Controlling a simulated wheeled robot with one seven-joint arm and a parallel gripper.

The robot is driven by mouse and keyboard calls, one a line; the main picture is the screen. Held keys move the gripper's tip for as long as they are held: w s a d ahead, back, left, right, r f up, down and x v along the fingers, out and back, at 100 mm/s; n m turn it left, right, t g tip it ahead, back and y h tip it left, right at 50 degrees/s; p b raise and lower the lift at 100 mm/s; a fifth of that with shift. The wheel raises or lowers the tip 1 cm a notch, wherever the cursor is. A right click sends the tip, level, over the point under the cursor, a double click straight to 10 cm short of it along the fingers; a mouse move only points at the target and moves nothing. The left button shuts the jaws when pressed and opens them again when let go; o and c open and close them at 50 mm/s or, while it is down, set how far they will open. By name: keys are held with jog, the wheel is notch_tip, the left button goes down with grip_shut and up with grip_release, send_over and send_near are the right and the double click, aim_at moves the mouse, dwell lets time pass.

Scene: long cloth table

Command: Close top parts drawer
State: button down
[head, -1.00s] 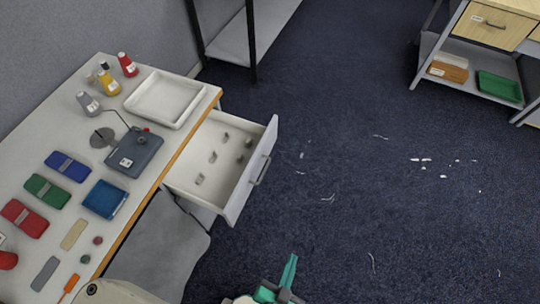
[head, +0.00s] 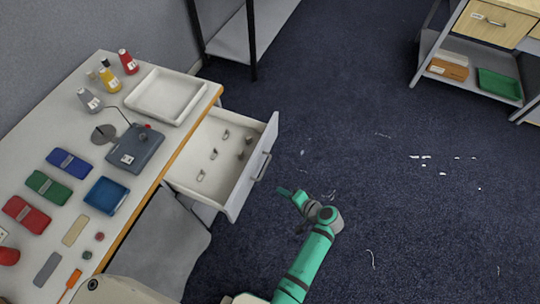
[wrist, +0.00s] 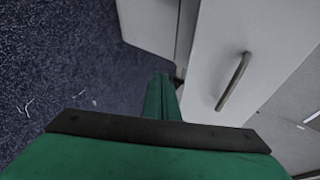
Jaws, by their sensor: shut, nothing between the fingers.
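The top parts drawer (head: 228,163) is pulled out from under the long table, and several small metal parts lie in it. Its white front carries a grey bar handle (head: 262,167). In the wrist view the drawer front (wrist: 205,60) fills the upper right, with the handle (wrist: 233,81) slanting across it. My gripper (head: 284,191) is shut and empty, just right of the drawer front's near end. In the wrist view its green fingers (wrist: 162,98) point toward the front's lower edge, left of the handle. I cannot tell whether they touch it.
The table (head: 125,215) holds a white tray, bottles, a grey device and coloured packs. A black-framed shelf (head: 250,40) stands beyond. The dark carpet (head: 400,200) to the right is mostly clear.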

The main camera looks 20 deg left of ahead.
jog(key=w+r+n+g+y, duration=0.1)
jog(key=w+r+g+y, duration=0.1)
jog(key=w+r, duration=0.35)
jog(key=n+g+y, duration=0.2)
jog(key=y, duration=0.1)
send_near(261, 153)
jog(key=x, duration=0.6)
jog(key=shift+f, duration=0.2)
jog(key=shift+w, duration=0.15)
